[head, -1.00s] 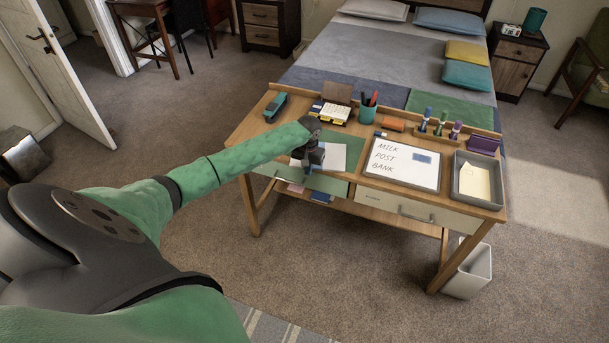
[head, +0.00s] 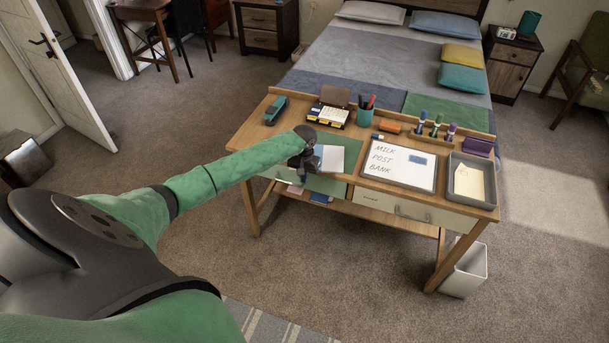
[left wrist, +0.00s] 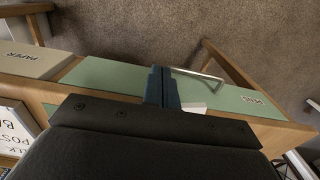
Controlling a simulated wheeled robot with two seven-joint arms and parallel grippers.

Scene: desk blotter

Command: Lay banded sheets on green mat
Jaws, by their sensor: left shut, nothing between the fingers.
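White sheets (head: 333,158) with a blue band lie on the green mat (head: 352,156) at the left front of the desk. My left gripper (head: 303,168) is at the sheets' left side, near the desk's front edge, and covers part of them. In the left wrist view its dark blue fingers (left wrist: 162,88) are closed together with nothing between them. A small white piece, apparently the sheets (left wrist: 195,107), shows beside the fingers; the rest is hidden by the gripper body. My right gripper is not in view.
A whiteboard (head: 401,164) and a grey tray (head: 492,200) are to the right. A pen cup (head: 365,117), a calendar (head: 328,116) and a stapler (head: 276,109) stand behind. In the wrist view, a drawer handle (left wrist: 212,80) juts from the green drawer front.

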